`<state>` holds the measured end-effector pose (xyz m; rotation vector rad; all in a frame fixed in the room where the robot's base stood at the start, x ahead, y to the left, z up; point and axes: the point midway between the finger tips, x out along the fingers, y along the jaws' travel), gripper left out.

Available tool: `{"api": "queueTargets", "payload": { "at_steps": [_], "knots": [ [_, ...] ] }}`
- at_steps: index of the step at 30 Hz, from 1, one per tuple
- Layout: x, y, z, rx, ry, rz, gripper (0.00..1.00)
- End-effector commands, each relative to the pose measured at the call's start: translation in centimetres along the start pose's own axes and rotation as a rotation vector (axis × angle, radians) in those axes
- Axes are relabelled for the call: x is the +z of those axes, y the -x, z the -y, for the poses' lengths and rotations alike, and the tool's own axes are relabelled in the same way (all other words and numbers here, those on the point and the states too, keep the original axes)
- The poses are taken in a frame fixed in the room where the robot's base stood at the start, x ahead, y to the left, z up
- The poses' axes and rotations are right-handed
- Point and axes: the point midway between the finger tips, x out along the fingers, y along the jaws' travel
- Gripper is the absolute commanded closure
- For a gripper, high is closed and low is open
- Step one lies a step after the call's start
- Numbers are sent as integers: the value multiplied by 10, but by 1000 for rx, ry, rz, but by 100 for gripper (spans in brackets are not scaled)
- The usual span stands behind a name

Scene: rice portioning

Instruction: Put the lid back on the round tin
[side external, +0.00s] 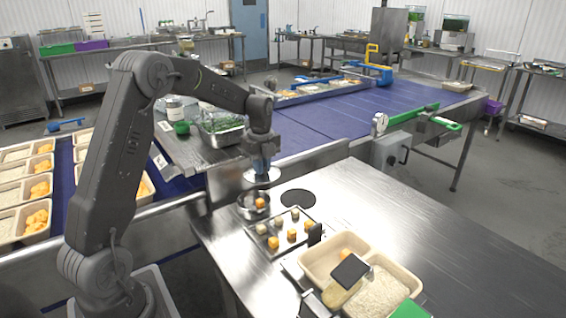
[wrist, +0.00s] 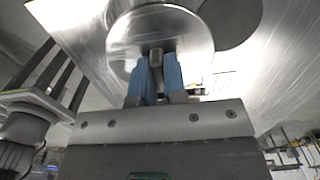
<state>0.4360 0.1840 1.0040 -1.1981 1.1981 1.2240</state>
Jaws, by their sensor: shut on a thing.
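My gripper (side external: 262,163) has blue fingers and points down over the steel worktop. It is shut on the knob of the round silvery lid (side external: 263,177), which hangs roughly level. In the wrist view the lid (wrist: 120,48) spreads out beyond the blue fingers (wrist: 156,66), with the knob between them. The round metal tin (side external: 243,210) stands open on the worktop just below the lid, with a gap between them. An orange cube (side external: 260,203) shows inside the tin. The lid hides much of what lies below it in the wrist view.
A black disc (side external: 298,198) lies on the worktop right of the tin. A tray (side external: 262,232) with several orange and pale cubes is in front. A divided food tray (side external: 318,262) with rice stands nearer the camera. The worktop (side external: 430,235) is clear at the right.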

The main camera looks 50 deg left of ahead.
Motion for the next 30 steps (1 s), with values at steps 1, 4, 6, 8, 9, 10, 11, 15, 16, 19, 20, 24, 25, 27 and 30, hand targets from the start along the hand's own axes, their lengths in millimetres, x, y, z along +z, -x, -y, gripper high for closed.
{"api": "queueTargets", "payload": {
  "at_steps": [1,4,6,8,9,10,11,15,16,19,20,24,25,27,30],
  "knots": [
    [1,0,-11,-1,1,1,100],
    [1,-1,-24,-4,-2,3,100],
    [1,-2,-29,-4,-4,4,100],
    [1,-4,-31,-5,-4,5,100],
    [1,-5,-32,-5,-4,5,100],
    [1,-6,-32,-5,-5,5,100],
    [1,-8,-32,-4,-5,4,100],
    [0,-18,-32,-3,-5,4,100],
    [0,-21,-32,-2,-5,3,100],
    [0,-31,-32,-3,-5,3,100],
    [0,-34,-32,-2,-5,3,100],
    [0,-47,-32,-2,-5,3,100],
    [0,-49,-31,-2,-5,3,100],
    [0,-54,-31,-3,-5,4,100],
    [0,-61,-31,-3,-4,3,100]
  ]
}}
